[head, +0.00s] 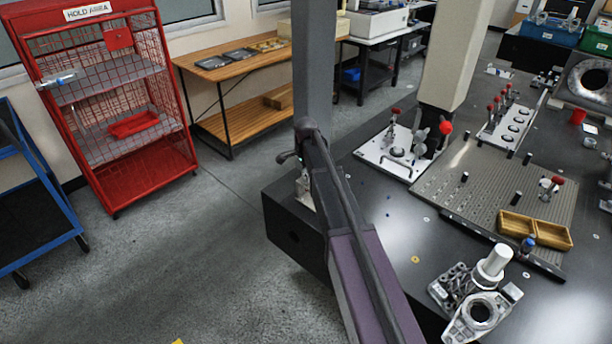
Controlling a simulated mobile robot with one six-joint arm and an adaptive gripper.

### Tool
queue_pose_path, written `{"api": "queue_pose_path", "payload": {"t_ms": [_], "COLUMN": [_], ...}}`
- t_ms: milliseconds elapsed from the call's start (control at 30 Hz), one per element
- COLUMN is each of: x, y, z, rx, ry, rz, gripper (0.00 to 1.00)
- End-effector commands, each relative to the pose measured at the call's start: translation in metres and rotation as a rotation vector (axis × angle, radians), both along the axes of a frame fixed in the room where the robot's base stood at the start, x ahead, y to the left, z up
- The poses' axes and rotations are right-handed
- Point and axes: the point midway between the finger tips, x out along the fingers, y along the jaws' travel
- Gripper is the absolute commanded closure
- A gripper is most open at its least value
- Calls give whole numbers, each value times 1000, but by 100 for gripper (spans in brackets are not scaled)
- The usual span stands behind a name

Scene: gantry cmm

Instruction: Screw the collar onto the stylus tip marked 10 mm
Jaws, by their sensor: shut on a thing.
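My gripper is not clearly visible in this head view, so what it holds cannot be seen. I cannot pick out the collar for sure, and no 10 mm marking is legible.
A silver bracket with a round bore (480,312) and a white cylinder (494,260) stand at the front right of the dark table (405,240). A grey post (314,60) and purple beam (372,285) cross the middle. A red cage (120,100) stands left.

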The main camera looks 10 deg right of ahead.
Motion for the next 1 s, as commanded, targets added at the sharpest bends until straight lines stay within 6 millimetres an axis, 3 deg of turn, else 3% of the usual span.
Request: {"api": "queue_pose_path", "payload": {"t_ms": [267, 767, 1000], "x": [-2, -2, -2], "y": [0, 0, 0], "z": [-1, -1, -1], "rx": [-2, -2, -1], "ry": [4, 4, 4], "rz": [-180, -223, -370], "gripper": [87, 87, 87]}}
